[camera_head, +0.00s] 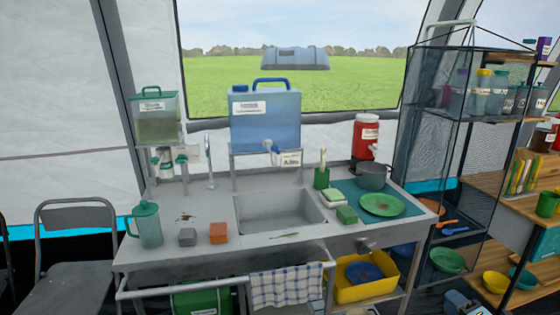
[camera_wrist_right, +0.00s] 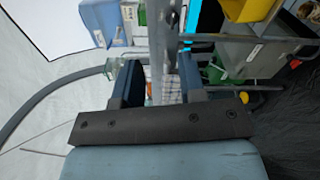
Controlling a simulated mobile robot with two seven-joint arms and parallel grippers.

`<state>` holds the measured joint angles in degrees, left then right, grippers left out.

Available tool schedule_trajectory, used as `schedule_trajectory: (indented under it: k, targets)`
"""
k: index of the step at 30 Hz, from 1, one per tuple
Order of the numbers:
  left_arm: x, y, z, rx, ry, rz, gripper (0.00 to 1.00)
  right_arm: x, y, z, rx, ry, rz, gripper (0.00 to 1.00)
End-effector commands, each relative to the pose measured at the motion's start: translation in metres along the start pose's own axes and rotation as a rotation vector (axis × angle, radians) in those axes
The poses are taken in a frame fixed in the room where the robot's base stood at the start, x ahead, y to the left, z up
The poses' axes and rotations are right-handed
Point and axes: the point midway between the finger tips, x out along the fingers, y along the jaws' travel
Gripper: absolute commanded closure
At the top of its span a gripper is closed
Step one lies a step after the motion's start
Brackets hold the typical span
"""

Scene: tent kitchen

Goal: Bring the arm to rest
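My right gripper (camera_wrist_right: 159,76) shows in the right wrist view with its two dark blue fingers apart and nothing between them. Behind the gap I see a grey metal post and the checked towel, both beyond the fingers. In the head view only a small blue-grey part of my right gripper (camera_head: 458,301) shows at the bottom edge, right of the sink unit and in front of the shelves. Its fingertips are hard to make out there. My left arm and left gripper are in neither view.
The grey sink unit (camera_head: 212,254) stands ahead, with a checked towel (camera_head: 285,285) on its front rail and a yellow bin (camera_head: 366,288) below. A folding chair (camera_head: 75,262) stands left. Wooden shelves (camera_head: 484,184) and a mesh rack (camera_head: 432,118) stand right.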

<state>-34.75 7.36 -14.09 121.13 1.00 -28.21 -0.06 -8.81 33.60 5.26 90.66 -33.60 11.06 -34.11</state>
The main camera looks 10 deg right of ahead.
Motion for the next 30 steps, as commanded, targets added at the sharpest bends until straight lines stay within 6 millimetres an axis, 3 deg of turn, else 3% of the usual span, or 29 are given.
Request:
schedule_trajectory:
  k: [1,3,8,15,21,26,30]
  targets:
    - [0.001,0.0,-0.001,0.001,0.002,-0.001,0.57,-0.003,0.001,0.002,-0.002,0.008,-0.011,0.63]
    - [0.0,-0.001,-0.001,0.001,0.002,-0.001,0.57,-0.018,-0.01,-0.03,0.129,0.006,-0.053,0.63]
    - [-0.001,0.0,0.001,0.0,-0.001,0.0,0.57,-0.05,-0.026,-0.084,0.39,-0.008,-0.158,0.63]
    - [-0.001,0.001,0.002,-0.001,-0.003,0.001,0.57,-0.116,-0.048,-0.174,0.796,-0.049,-0.38,0.63]
    - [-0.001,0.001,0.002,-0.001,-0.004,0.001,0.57,-0.174,-0.055,-0.238,1.072,-0.103,-0.579,0.63]
    - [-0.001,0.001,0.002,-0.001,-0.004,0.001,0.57,-0.218,-0.054,-0.281,1.243,-0.152,-0.73,0.63]
    - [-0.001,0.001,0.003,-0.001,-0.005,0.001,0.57,-0.215,-0.049,-0.305,1.347,-0.174,-0.714,0.63]
